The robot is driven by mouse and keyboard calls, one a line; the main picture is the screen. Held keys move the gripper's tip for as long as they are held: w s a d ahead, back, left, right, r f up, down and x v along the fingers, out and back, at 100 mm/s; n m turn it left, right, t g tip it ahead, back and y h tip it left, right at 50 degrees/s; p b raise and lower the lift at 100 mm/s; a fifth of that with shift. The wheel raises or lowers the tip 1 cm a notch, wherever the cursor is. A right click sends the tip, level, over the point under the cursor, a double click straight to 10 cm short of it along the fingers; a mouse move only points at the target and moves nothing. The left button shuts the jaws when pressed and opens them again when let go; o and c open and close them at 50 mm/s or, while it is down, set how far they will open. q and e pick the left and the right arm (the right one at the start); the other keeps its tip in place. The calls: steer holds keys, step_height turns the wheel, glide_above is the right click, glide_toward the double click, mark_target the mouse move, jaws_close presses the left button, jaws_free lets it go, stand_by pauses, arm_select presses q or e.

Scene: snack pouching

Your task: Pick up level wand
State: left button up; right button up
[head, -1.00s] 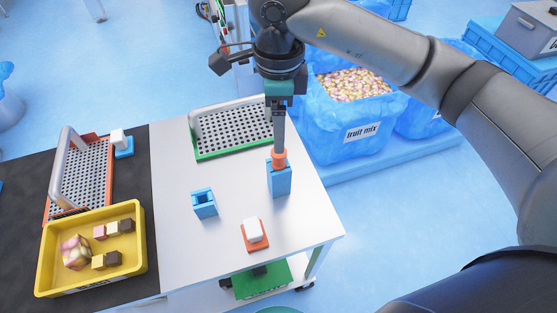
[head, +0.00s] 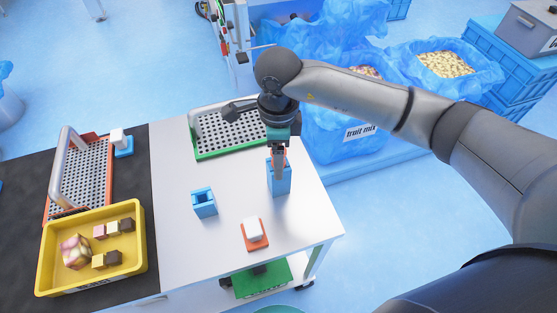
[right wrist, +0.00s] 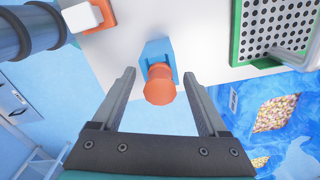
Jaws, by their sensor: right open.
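The level wand shows as an orange round-topped handle (right wrist: 160,85) standing in a blue holder (head: 285,184) on the white table; the rest of it is hidden inside the holder. The holder also shows in the right wrist view (right wrist: 155,50). My right gripper (head: 279,172) is over the holder from above. In the right wrist view its fingers (right wrist: 160,76) are open, one on each side of the handle, with visible gaps on both sides. My left gripper is in neither view.
A second blue holder (head: 204,203) stands to the left, and an orange base with a white block (head: 255,236) sits nearer the front. A green-edged perforated tray (head: 207,155) is behind. A yellow bin (head: 141,262) with snack pieces is on the dark table at left.

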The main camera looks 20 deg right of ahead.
steer(key=shift+c, duration=0.4)
jaws_close()
steer(key=shift+r, duration=0.1)
